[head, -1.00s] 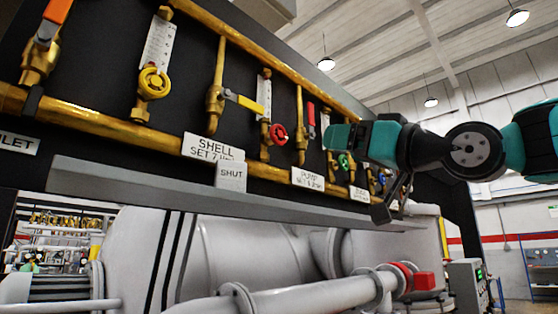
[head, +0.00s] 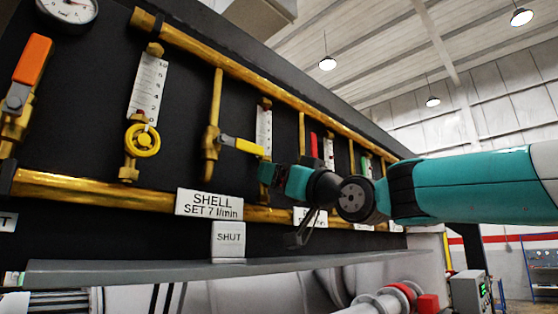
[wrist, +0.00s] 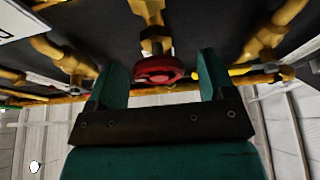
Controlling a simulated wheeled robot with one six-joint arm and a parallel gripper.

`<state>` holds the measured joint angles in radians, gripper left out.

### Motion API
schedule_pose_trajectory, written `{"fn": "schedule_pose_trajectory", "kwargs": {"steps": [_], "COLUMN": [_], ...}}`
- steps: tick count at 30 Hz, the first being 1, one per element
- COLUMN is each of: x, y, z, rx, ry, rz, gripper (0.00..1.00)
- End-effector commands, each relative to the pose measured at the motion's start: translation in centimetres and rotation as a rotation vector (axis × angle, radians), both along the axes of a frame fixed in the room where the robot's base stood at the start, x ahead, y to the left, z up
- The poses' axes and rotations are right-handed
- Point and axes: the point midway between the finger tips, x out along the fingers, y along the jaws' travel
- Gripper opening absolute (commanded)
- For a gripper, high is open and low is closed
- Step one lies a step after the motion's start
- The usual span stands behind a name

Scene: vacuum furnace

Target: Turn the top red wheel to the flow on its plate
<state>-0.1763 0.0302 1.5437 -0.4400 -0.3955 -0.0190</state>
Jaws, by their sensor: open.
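The red wheel (wrist: 158,69) shows in the wrist view, on a brass valve stem, between the two fingers of my gripper (wrist: 162,78). The fingers are open, one on each side of it, with a gap on both sides. In the head view my gripper (head: 270,173) is at the panel, just below a white flow scale (head: 264,130), and hides the red wheel. A white plate (head: 310,216) below it is partly covered by my gripper and its text is not readable.
A yellow wheel (head: 143,141) and a yellow lever (head: 243,146) are left of my gripper. The SHELL plate (head: 209,204) reads SET 7 l/min, with a SHUT tag (head: 229,241) below it. Brass pipes (head: 120,188) cross the dark panel. A grey ledge (head: 130,272) runs beneath.

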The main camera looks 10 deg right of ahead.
Motion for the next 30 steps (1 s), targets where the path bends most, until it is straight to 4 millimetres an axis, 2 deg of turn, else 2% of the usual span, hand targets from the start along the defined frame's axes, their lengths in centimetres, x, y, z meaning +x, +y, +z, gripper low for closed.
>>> {"fn": "schedule_pose_trajectory", "kwargs": {"steps": [4, 12, 14, 19, 30], "x": [0.71, 0.82, 0.81, 0.80, 0.73], "y": [0.49, 0.55, 0.54, 0.54, 0.61], "z": [0.41, 0.31, 0.32, 0.32, 0.25], "rx": [0.000, 0.000, 0.000, 0.000, 0.041], "ry": [0.000, 0.000, 0.000, 0.000, 0.027], "rz": [-0.001, -0.001, -0.001, -0.001, 0.001], "gripper": [0.76, 0.76, 0.64, 0.27, 0.27]}}
